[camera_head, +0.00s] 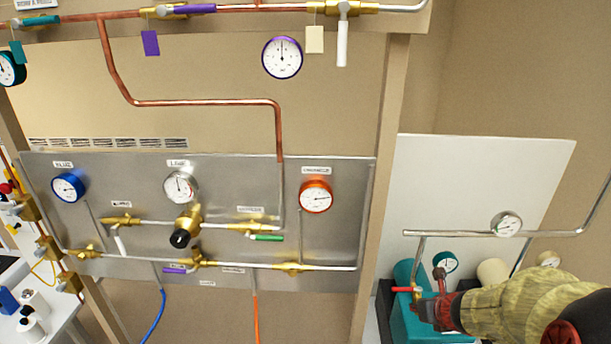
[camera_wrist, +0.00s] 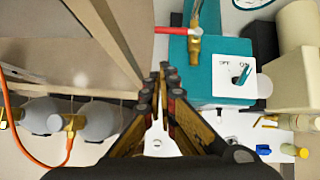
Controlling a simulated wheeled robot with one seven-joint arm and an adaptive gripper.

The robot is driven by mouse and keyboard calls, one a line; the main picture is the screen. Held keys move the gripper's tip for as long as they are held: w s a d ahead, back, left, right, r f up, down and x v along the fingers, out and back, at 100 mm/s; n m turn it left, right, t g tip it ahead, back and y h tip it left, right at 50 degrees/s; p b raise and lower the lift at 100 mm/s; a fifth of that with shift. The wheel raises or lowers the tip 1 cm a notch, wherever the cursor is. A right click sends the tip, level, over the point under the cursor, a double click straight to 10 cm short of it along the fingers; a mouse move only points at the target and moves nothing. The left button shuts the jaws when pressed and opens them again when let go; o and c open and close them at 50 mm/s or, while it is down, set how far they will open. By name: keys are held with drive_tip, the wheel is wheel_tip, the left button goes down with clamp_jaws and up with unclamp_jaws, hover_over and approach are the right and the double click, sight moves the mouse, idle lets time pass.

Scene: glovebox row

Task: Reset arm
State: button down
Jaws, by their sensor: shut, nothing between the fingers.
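My gripper (camera_head: 436,309) is at the lower right in the head view, at the end of my yellow-sleeved arm. It is in front of a teal unit (camera_head: 408,326) and near a red-handled valve (camera_head: 403,290). In the wrist view my gripper (camera_wrist: 169,72) points up the picture with its fingers together and nothing between them. The red-handled valve (camera_wrist: 178,31) lies beyond and to the right of the fingertips there. I cannot tell whether the gripper touches anything, but a gap shows between the fingertips and the valve in the wrist view.
A grey panel (camera_head: 137,185) with gauges and valves fills the middle left. A wooden post (camera_head: 381,170) stands between it and my arm. A horizontal pipe (camera_head: 460,234) with a gauge (camera_head: 507,224) runs above my gripper. Grey cylinders (camera_wrist: 100,119) stand at left in the wrist view.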

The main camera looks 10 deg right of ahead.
drive_tip(key=s+a+r+n+g+y, duration=0.1)
drive_tip(key=s+a+n+y, duration=0.15)
drive_tip(key=a+n, duration=0.55)
drive_tip(key=s+a+r+n+g+y, duration=0.15)
drive_tip(key=s+a+n, duration=0.3)
drive_tip(key=n, duration=0.65)
drive_tip(key=s+a+r+n+h+b, duration=0.3)
drive_tip(key=s+a+r+n, duration=0.6)
drive_tip(key=n, duration=0.9)
wheel_tip(320, 180, up, 2)
drive_tip(key=s+b, duration=0.1)
drive_tip(key=s, duration=0.2)
drive_tip(key=shift+a+n, duration=0.3)
drive_tip(key=shift+a, duration=0.1)
